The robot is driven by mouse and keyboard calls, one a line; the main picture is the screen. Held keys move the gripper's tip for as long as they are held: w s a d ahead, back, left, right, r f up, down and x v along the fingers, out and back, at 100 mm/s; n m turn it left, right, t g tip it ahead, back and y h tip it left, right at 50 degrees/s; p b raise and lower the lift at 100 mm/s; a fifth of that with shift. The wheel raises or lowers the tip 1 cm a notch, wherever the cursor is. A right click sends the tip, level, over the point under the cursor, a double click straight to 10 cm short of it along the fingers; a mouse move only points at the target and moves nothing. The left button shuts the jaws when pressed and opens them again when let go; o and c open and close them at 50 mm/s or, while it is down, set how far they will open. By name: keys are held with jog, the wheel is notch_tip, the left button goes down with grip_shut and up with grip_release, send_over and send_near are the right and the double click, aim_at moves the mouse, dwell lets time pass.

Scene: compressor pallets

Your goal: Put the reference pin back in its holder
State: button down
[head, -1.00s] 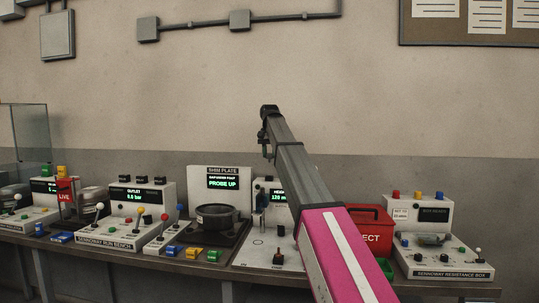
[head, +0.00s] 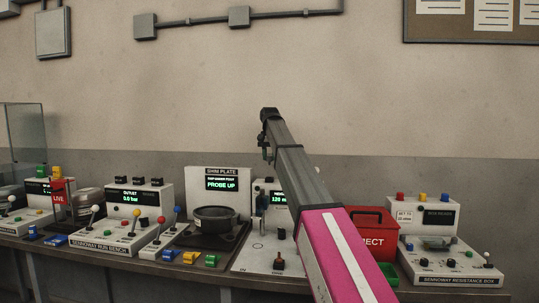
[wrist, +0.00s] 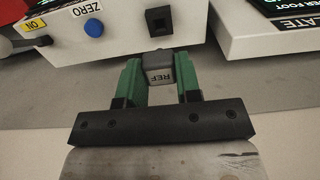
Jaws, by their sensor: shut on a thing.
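The reference pin (wrist: 159,72) is a small grey block marked REF, seen in the wrist view between the green fingers of my gripper (wrist: 158,84). My gripper is shut on it. Beyond the pin is a white panel (wrist: 115,42) with a dark square socket (wrist: 159,20), which may be the holder. The pin appears apart from this socket. In the head view my gripper (head: 266,153) hangs small and dark above the bench, and the pin cannot be made out there.
A blue ZERO button (wrist: 93,28) sits beside the socket. In the head view, the shim plate station (head: 218,180), run bench (head: 135,200), red reject box (head: 371,218) and resistance box (head: 427,215) crowd the bench.

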aim_at(270, 161)
jog(key=shift+f, duration=2.2)
jog(key=shift+f, duration=1.35)
jog(key=c, duration=0.7)
grip_release()
jog(key=shift+c, duration=0.2)
